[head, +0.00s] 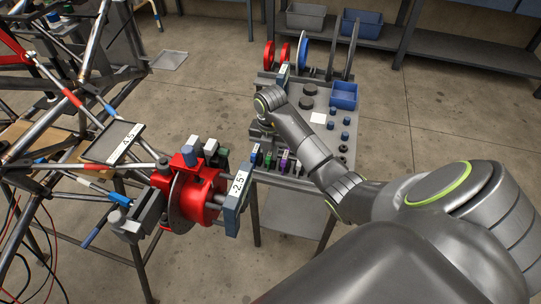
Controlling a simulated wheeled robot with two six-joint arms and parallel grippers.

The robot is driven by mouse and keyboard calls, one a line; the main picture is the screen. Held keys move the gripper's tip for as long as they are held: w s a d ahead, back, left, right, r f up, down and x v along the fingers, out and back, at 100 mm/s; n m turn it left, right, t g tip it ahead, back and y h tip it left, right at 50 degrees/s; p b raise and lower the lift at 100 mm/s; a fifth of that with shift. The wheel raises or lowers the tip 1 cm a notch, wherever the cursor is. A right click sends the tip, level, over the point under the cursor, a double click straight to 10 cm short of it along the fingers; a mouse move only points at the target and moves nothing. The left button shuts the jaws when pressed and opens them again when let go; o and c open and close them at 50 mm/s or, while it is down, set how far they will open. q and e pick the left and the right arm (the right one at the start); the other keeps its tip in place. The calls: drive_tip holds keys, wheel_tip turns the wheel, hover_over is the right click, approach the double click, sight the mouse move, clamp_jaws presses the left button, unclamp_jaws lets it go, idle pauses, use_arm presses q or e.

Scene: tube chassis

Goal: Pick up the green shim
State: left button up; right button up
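A row of small coloured shims stands along the front left edge of the grey cart top. My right gripper (263,136) is above the left end of this row, close to the green piece. It points down and is mostly hidden under my wrist, so I cannot tell whether its fingers are open or touch anything. My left gripper is not in view.
A red hub assembly with a "-2.5" plate (240,186) juts from the tube chassis (80,100), close left of the cart. Red and blue discs (304,52) stand at the cart's back. A blue bin (344,95) and dark pucks (307,102) sit farther right.

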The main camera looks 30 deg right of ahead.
drive_tip(key=shift+r, duration=0.1)
clamp_jaws()
drive_tip(key=shift+r, duration=0.3)
wheel_tip(320, 180, up, 7)
drive_tip(key=p, duration=0.4)
drive_tip(key=shift+r, duration=0.15)
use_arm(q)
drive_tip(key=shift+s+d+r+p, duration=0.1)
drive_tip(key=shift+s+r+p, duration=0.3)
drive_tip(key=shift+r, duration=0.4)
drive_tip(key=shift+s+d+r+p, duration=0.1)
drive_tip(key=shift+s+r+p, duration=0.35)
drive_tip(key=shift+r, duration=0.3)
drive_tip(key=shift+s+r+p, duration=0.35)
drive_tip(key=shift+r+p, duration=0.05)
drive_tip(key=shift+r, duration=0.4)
use_arm(e)
drive_tip(key=shift+r, duration=1)
